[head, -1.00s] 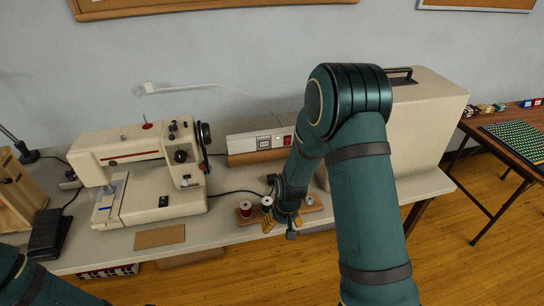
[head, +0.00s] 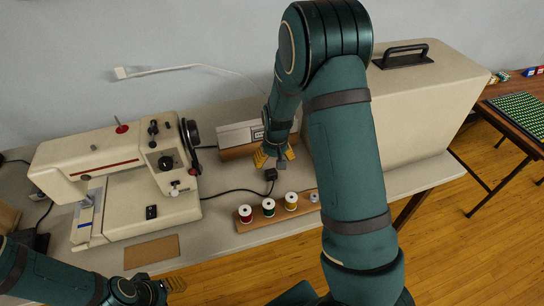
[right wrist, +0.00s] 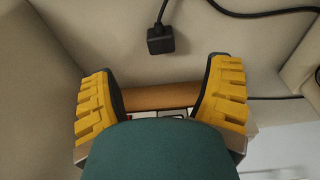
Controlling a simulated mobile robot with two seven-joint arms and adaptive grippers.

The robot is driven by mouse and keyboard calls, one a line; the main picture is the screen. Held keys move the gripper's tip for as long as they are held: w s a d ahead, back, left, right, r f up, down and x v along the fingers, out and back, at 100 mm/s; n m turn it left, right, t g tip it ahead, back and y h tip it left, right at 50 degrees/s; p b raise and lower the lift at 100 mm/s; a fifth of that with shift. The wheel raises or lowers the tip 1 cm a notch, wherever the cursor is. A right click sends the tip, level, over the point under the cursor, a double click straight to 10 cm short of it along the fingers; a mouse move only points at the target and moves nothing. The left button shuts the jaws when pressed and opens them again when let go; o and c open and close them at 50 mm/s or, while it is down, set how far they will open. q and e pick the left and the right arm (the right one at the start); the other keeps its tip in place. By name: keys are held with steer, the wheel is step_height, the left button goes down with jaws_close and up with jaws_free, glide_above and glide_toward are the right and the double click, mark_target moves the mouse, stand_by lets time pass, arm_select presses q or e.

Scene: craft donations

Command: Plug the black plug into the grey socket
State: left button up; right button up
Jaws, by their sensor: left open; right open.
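The black plug (head: 271,174) lies on the table at the end of a black cable, just in front of the grey socket. It also shows in the right wrist view (right wrist: 160,40), apart from the fingers. The grey socket (head: 258,135) is on the front of a pale box. My right arm hides the box's right part. My right gripper (head: 271,158) is open and empty, pointing down between the socket and the plug. In the right wrist view its yellow fingers (right wrist: 161,90) are spread. My left gripper (head: 163,287) is open and empty at the bottom left.
The pale box stands on a wooden block (head: 238,152). A thread rack (head: 247,226) with several spools is in front. A sewing machine (head: 120,170) stands left, with a brown card (head: 152,252) before it. A large beige case (head: 425,110) stands right. A white cable lies behind.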

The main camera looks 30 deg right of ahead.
mark_target(272, 173)
steer(key=f+b, duration=0.2)
steer(key=w+f+b, duration=0.1)
steer(key=f+b, duration=0.1)
steer(key=f, duration=0.1)
steer(key=f+b, duration=0.2)
steer(key=f, duration=0.1)
steer(key=shift+w+d+f, duration=0.15)
steer(key=shift+w+f+b, duration=0.15)
steer(key=shift+f+b, duration=0.45)
steer(key=shift+f, duration=0.15)
steer(key=c, duration=1.1)
steer(key=shift+c, duration=0.2)
